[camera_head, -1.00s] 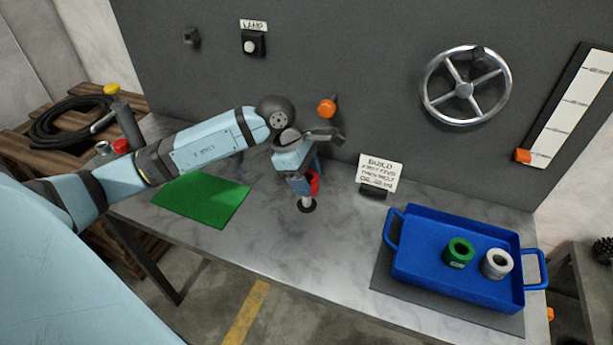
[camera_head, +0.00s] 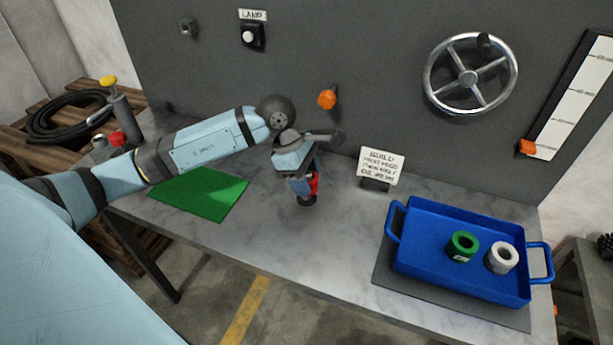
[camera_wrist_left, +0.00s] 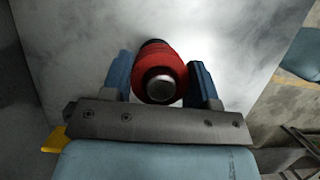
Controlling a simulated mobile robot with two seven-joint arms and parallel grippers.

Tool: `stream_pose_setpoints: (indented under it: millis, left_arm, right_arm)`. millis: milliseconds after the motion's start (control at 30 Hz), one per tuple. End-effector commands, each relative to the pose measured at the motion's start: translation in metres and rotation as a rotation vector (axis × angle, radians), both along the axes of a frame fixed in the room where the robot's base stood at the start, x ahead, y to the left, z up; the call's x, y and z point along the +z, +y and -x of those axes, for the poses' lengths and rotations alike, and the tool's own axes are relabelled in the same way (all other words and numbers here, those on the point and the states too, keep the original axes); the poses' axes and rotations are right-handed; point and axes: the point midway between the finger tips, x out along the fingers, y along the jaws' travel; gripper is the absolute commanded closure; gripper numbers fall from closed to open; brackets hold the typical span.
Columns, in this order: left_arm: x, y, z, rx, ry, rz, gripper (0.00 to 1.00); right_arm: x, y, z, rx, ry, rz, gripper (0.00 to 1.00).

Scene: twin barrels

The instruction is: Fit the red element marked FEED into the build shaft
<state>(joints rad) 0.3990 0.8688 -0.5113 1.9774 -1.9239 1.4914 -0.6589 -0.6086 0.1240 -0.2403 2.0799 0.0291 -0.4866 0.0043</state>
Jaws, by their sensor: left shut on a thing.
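My left gripper (camera_head: 304,184) points down over the build shaft's dark base (camera_head: 307,201) in the head view. Its blue fingers are shut on the red element (camera_head: 314,182), which also shows in the left wrist view (camera_wrist_left: 158,65). There the silver end of the build shaft (camera_wrist_left: 160,88) shows in the element's bore, so the element is around the shaft. The element sits low, close to the base; the fingers partly hide it, and I cannot tell whether it touches the base. Its FEED marking is not readable. My right gripper is not in view.
A blue tray (camera_head: 416,262) at right holds a green ring (camera_head: 462,246) and a white ring (camera_head: 502,257). A sign (camera_head: 381,165) stands behind the shaft. An orange knob (camera_head: 327,99) projects from the panel. A green mat (camera_head: 199,194) lies left on the grey table.

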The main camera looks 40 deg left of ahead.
Motion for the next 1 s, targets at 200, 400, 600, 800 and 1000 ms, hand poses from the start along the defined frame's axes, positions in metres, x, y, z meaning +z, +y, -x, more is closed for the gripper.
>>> stream_pose_setpoints:
  millis: [200,400,600,800,1000]
  left_arm:
    - [-0.006,0.0,0.0,0.001,-0.002,0.001,0.87]
    - [-0.01,0.0,0.0,0.001,-0.002,0.001,0.87]
    - [-0.015,0.0,0.0,0.001,-0.002,0.001,0.87]
    - [-0.02,0.0,0.0,0.001,-0.002,0.001,0.87]
    - [-0.022,0.0,0.0,0.0,-0.001,0.001,0.32]
  right_arm:
    - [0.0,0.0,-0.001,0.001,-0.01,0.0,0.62]
    - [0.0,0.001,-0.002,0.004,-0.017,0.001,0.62]
    - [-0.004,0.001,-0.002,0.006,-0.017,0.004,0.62]
    - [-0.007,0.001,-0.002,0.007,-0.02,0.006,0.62]
    - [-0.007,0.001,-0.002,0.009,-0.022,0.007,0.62]
